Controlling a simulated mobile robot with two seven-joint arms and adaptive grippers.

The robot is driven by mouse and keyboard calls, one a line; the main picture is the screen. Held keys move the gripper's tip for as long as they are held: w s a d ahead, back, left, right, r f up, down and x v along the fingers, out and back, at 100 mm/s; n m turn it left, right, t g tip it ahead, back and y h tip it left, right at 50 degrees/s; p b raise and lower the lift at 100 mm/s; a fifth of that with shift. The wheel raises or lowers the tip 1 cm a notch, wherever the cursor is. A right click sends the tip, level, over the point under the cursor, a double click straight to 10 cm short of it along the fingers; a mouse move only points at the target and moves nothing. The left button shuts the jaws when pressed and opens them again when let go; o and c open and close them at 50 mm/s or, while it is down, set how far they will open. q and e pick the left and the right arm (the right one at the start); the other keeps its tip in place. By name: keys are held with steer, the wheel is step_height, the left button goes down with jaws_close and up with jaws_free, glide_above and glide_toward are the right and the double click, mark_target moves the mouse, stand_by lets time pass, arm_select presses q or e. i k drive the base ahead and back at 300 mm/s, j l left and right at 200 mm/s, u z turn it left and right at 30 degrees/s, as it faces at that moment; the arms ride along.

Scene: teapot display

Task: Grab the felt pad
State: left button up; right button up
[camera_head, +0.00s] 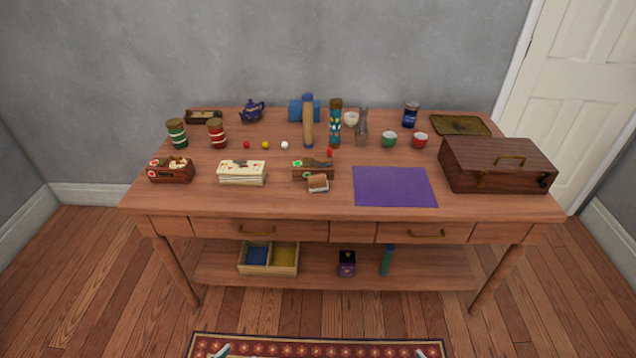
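A flat purple rectangle (394,187), which looks like the felt pad, lies on the front right of the wooden table (300,198). Nothing lies on it. A small brown block with a pale side (318,183) stands left of it, in front of a wooden box with a green mark (312,169). At the bottom edge, a pale tip of what seems my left gripper (222,350) and one of my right gripper (421,353) show over the rug. Both are far from the table top. Most of each is cut off, so their opening is hidden.
A large brown chest (497,165) stands right of the purple rectangle. A cream box (241,172) and jars stand left. The lower shelf holds a divided tray (268,257). The table's front edge is clear.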

mark_target(319, 182)
steer(key=i+j, duration=0.15)
steer(key=j, duration=0.25)
steer(key=i+j, duration=0.15)
steer(key=j, duration=0.2)
steer(key=i+j, duration=0.15)
steer(key=j, duration=0.25)
steer(key=i+j+z, duration=0.1)
steer(key=j+z, duration=0.15)
steer(key=z, duration=0.2)
steer(key=j+z, duration=0.25)
steer(key=z, duration=0.2)
